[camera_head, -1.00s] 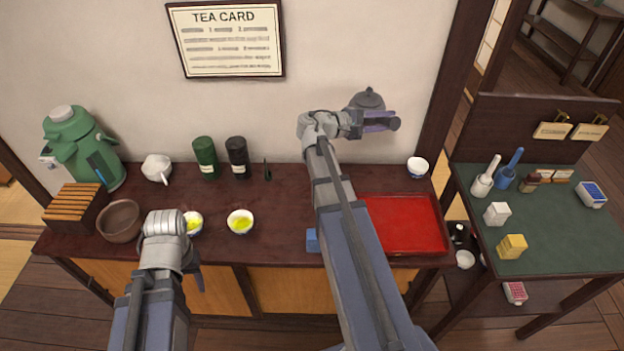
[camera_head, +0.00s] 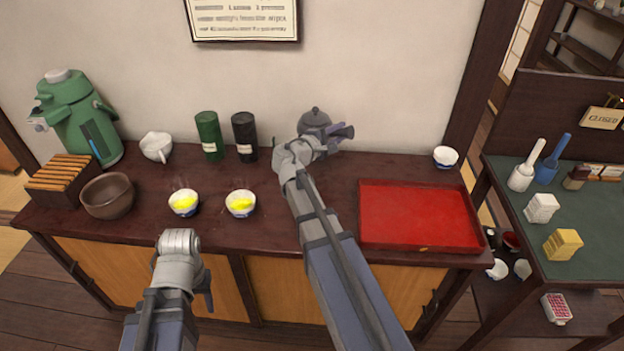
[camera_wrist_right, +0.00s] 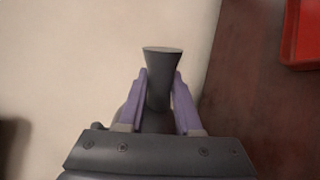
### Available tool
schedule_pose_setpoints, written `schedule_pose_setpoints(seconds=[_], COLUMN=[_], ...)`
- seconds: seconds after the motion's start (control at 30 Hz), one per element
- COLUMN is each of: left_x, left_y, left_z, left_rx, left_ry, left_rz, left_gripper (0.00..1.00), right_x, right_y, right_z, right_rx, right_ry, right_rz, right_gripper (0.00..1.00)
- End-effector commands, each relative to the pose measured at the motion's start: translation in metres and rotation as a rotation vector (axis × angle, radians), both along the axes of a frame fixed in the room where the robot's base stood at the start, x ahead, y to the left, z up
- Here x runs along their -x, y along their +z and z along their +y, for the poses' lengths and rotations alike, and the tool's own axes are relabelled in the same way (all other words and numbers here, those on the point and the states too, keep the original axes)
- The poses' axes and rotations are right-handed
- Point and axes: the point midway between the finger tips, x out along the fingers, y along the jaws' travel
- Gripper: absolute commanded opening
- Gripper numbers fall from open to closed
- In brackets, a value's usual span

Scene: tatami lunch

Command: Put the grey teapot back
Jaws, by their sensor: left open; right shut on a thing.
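The grey teapot (camera_head: 315,119) is at the back of the dark wooden counter, close to the wall, right of the black canister. My right gripper (camera_head: 340,134) is shut on its side handle. In the right wrist view the dark flared handle (camera_wrist_right: 161,80) stands between the purple fingers. The arm partly hides the teapot's lower body, so I cannot tell whether it touches the counter. My left gripper (camera_head: 180,245) is open and empty, in front of the counter below the two tea cups.
A red tray (camera_head: 420,215) lies on the right of the counter, with a small white cup (camera_head: 445,157) behind it. Green (camera_head: 208,137) and black (camera_head: 244,137) canisters stand left of the teapot. Two cups of yellow-green tea (camera_head: 183,202) (camera_head: 241,203) sit nearer the front.

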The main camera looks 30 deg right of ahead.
Motion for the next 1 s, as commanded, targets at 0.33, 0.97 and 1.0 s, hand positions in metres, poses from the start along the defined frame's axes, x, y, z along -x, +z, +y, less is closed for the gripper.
schedule_pose_setpoints(seconds=[0.33, 0.97, 1.0], left_x=[0.000, 0.000, 0.000], left_y=[-0.011, -0.071, -0.071], left_z=[0.000, 0.000, 0.000], left_rx=[0.000, -0.001, -0.001], left_ry=[0.000, 0.000, 0.000], left_rz=[0.000, 0.000, 0.000], left_gripper=[0.50, 0.50, 0.50], right_x=[-0.006, -0.006, -0.006], right_y=[-0.011, -0.070, -0.071], right_z=[0.007, 0.007, 0.007], right_rx=[0.001, 0.002, 0.002], right_ry=[0.027, 0.025, 0.025], right_rz=[-0.001, -0.001, -0.001], right_gripper=[0.00, 0.00, 0.00])
